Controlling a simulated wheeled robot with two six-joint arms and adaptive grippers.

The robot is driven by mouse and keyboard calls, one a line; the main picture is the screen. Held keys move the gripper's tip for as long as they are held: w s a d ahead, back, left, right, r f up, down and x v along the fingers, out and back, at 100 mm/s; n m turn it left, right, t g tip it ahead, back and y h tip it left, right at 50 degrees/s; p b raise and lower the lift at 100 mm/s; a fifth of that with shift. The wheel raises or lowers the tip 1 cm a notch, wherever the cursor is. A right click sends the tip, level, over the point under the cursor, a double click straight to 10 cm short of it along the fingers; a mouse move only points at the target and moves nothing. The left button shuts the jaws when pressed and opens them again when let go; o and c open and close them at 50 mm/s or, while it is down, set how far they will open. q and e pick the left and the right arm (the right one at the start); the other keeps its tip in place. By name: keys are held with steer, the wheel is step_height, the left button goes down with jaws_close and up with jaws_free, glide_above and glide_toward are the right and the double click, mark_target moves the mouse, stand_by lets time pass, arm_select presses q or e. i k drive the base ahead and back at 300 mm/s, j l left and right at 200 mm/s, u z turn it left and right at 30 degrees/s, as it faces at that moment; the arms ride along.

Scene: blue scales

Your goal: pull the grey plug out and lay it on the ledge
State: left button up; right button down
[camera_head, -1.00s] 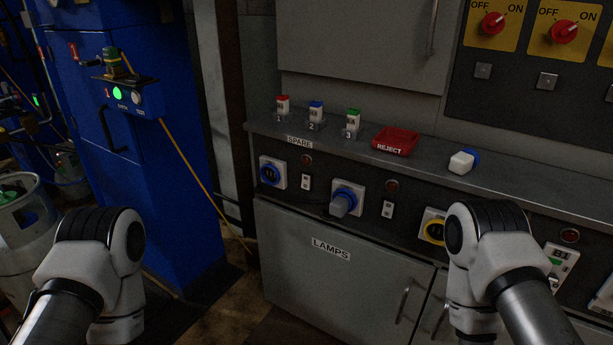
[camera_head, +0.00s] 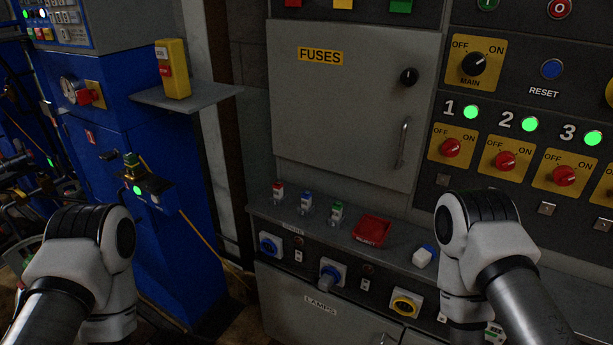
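The grey plug (camera_head: 327,281) sits in the blue-ringed socket (camera_head: 336,270) on the dark panel below the ledge, above the LAMPS door. The ledge (camera_head: 290,224) is a long grey shelf running along the front of the cabinet, above the row of sockets. Only links of my two arms show, at the lower left and lower right. Neither gripper is in the picture, so whether they are open or shut is hidden.
On the ledge stand small red, blue and green-topped fuses (camera_head: 306,204), a red REJECT tray (camera_head: 372,231) and a white-and-blue block (camera_head: 423,256). Other sockets, blue (camera_head: 269,244) and yellow (camera_head: 405,303), flank the plug. The FUSES cabinet (camera_head: 342,100) rises behind.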

mark_target(327, 281)
steer(key=z, duration=0.35)
steer(key=j+z, duration=0.15)
steer(key=j, duration=0.35)
steer(key=j+z, duration=0.2)
steer(key=j, duration=0.25)
steer(key=k+j+z, duration=0.15)
steer(key=j, duration=0.3)
steer(key=j+z, duration=0.15)
steer(key=j, duration=0.35)
steer(key=k+j+z, duration=0.2)
steer(key=j, duration=0.25)
steer(key=k+j, duration=0.1)
steer(key=j, duration=0.55)
